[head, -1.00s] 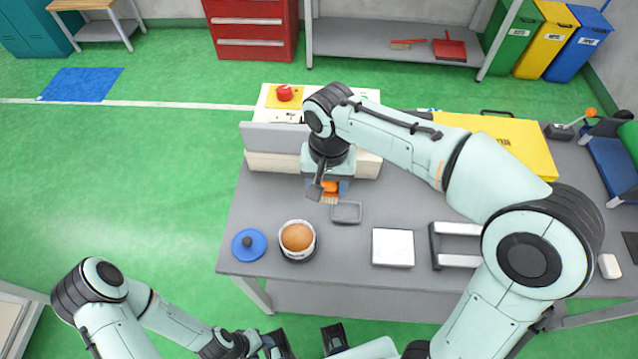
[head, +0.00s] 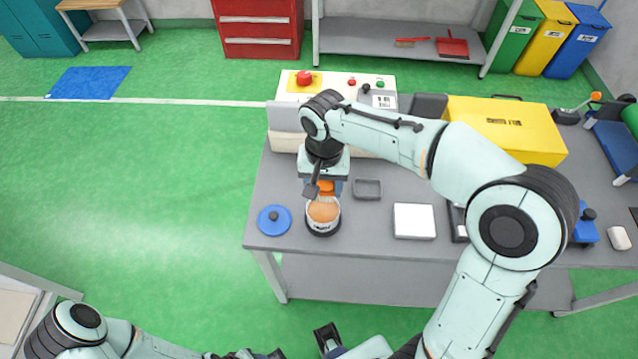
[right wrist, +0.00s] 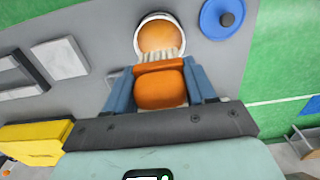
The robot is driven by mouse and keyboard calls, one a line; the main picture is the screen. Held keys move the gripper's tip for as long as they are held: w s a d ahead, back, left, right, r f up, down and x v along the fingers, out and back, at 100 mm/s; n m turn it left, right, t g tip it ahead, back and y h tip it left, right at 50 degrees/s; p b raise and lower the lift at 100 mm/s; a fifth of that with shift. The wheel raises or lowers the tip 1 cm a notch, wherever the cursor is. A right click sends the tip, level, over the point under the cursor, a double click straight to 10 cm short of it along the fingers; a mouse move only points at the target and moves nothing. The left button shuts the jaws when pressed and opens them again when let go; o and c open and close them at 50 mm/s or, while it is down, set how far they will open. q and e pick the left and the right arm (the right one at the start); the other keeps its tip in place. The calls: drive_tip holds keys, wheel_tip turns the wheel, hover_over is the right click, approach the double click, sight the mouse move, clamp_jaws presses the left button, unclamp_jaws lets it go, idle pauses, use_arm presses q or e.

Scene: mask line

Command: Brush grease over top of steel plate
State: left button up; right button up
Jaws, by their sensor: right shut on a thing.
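My right gripper (head: 323,188) is shut on an orange-handled brush (right wrist: 160,85), held between its blue fingers in the right wrist view. The pale bristles (right wrist: 158,56) point at an open tin of orange-brown grease (head: 323,212), also seen in the right wrist view (right wrist: 160,35). The bristles overlap the tin's near rim; whether they touch the grease is unclear. A pale square steel plate (head: 413,220) lies on the table right of the tin, also in the right wrist view (right wrist: 60,57). My left gripper (head: 268,354) is cut off at the bottom edge.
A blue lid (head: 274,220) lies left of the tin. A small grey tray (head: 368,189) sits between tin and plate, farther back. A machine with a red button (head: 304,77) and a yellow case (head: 507,125) stand behind. My right arm hides part of the table (head: 350,272).

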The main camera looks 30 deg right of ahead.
sight(324, 199)
drive_tip(key=shift+f+b, duration=2.2)
drive_tip(key=shift+f, duration=0.8)
drive_tip(key=shift+f+b, duration=0.4)
drive_tip(key=shift+f, duration=0.1)
drive_tip(key=shift+f, duration=0.1)
wheel_tip(324, 199, up, 7)
drive_tip(key=p, duration=0.6)
idle(0.6)
